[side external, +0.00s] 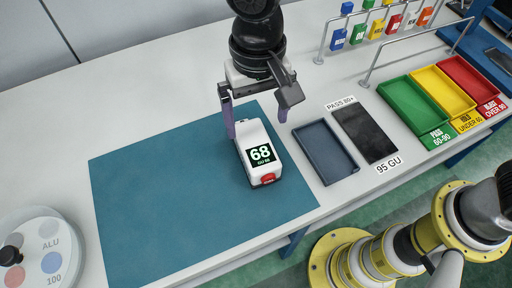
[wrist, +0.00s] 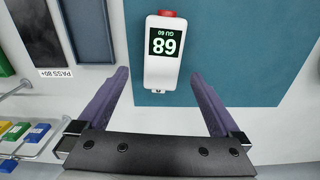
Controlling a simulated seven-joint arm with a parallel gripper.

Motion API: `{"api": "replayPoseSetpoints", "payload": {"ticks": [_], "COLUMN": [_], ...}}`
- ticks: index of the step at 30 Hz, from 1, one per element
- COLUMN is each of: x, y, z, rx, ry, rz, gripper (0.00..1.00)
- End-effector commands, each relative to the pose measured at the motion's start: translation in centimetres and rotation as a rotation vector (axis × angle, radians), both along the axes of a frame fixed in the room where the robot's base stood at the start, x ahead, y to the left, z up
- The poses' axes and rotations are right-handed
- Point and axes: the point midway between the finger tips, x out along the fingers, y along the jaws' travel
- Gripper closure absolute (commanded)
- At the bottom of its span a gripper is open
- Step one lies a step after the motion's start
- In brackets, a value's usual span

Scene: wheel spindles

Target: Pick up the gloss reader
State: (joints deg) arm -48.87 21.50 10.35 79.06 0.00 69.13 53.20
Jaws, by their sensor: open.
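In the wrist view the reader (wrist: 162,62) sits centred ahead of my open fingers (wrist: 160,82), apart from both. I cannot tell the exact height of the fingertips above the mat.
Right of the reader are an empty dark blue tray (side external: 324,150) and a black panel (side external: 364,133) labelled 95 GU. Further right are green (side external: 413,104), yellow (side external: 443,91) and red (side external: 470,79) bins. A white dial (side external: 40,250) is at left.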

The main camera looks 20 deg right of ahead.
Motion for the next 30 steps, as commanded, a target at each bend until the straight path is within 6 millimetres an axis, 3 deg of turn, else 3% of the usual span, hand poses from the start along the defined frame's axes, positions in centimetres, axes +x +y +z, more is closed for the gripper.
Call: {"api": "replayPoseSetpoints", "payload": {"ticks": [3, 11, 21, 30], "x": [0.0, 0.0, 0.0, 0.1], "y": [-0.1, 0.0, 0.4, 0.4], "z": [-2.0, -3.9, -8.3, -8.8], "rx": [-0.002, 0.000, -0.002, 0.001], "ry": [0.002, 0.000, 0.002, -0.001], "rz": [-0.001, -0.001, -0.001, -0.001], "gripper": [0.00, 0.00, 0.00, 0.00]}}
